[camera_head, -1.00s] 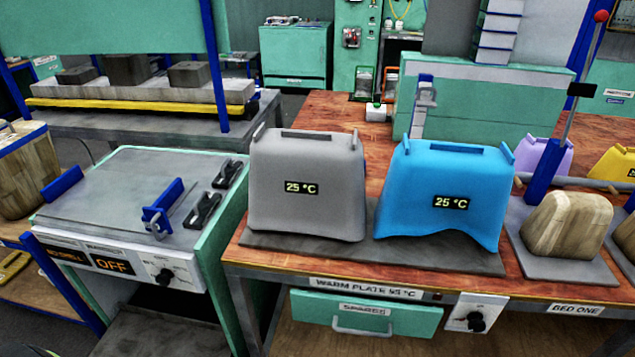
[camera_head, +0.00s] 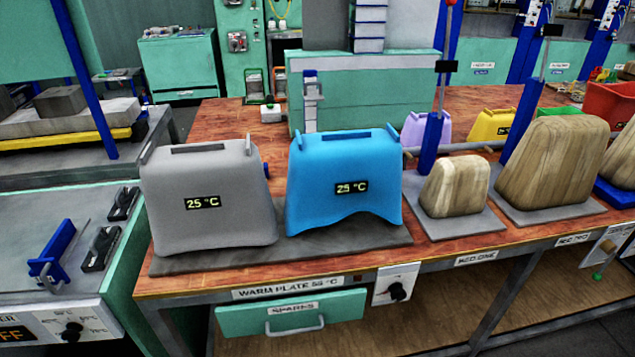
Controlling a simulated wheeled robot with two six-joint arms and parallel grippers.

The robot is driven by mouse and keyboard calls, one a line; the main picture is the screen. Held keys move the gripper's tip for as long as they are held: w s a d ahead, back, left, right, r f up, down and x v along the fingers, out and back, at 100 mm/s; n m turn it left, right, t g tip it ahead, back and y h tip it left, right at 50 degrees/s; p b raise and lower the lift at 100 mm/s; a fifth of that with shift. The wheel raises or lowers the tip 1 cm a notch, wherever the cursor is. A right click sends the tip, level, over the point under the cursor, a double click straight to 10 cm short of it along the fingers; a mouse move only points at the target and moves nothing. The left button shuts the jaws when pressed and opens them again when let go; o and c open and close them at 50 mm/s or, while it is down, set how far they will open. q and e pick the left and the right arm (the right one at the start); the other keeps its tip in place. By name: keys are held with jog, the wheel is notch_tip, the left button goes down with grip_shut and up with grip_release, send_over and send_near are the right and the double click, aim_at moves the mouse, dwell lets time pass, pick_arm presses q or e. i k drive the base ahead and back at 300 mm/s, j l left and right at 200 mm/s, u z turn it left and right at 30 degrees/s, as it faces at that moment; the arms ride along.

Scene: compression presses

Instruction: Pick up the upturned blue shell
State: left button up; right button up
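The blue shell (camera_head: 343,168) stands on the right half of a dark grey warm plate (camera_head: 345,242) on the wooden bench. It shows a "25 °C" label, a flat top with a dark slot, small tabs at the top corners and an arched lower edge. A grey shell (camera_head: 206,205), also marked "25 °C", stands on the plate to its left, with a small gap between them. Neither gripper is in view.
Wooden blocks (camera_head: 455,186) on grey bases stand to the right, by blue press posts (camera_head: 431,145). Purple (camera_head: 427,128) and yellow (camera_head: 493,125) shells sit behind. A teal cabinet (camera_head: 405,85) stands behind the blue shell.

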aim_at(344, 179)
jog(key=u, duration=0.4)
jog(key=i+l+u, duration=0.1)
jog(key=l+u, duration=0.3)
jog(key=l, duration=0.55)
jog(key=l+u, duration=0.45)
jog(key=l, duration=0.5)
